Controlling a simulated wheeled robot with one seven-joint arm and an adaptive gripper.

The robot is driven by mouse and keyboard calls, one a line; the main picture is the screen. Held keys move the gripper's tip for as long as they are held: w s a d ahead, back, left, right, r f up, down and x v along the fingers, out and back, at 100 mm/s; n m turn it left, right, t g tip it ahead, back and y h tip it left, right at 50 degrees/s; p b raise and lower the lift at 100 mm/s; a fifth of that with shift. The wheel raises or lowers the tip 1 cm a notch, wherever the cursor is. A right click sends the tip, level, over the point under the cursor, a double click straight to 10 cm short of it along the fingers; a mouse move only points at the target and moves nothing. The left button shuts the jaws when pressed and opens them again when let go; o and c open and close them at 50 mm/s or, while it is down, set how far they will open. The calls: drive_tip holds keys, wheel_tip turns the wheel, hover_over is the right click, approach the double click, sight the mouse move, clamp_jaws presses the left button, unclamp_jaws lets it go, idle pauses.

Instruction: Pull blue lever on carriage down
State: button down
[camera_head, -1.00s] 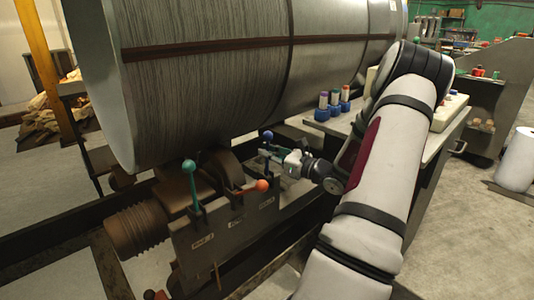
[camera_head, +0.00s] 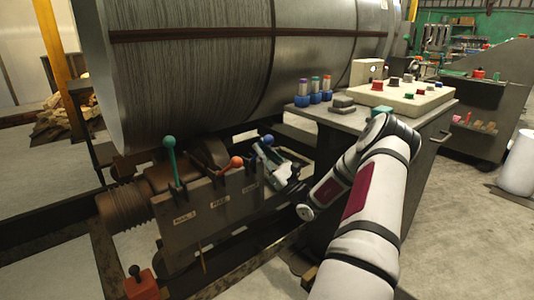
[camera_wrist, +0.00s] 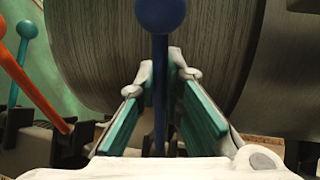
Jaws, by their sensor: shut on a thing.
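The blue lever (camera_head: 268,139) stands at the right end of a row of levers on the dark carriage (camera_head: 212,222). In the wrist view, its ball (camera_wrist: 160,13) is at the top middle and its shaft runs down between the fingers. My gripper (camera_head: 274,158) is shut on that shaft just below the ball. The teal finger pads show on both sides of the shaft in the wrist view (camera_wrist: 165,90).
An orange lever (camera_head: 236,162) and a teal lever (camera_head: 169,142) stand left of the blue one. A large drum (camera_head: 200,75) hangs close above. A bench with a control panel (camera_head: 410,97) stands at the right. Open floor lies far right.

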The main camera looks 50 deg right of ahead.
drive_tip(key=shift+s+a+f+n+t+y+b, duration=0.15)
drive_tip(key=shift+s+f+n+t+y+b, duration=0.6)
drive_tip(key=shift+t, duration=0.35)
drive_tip(key=shift+f, duration=0.1)
drive_tip(key=c, duration=1.7)
unclamp_jaws()
drive_tip(key=v, duration=1.2)
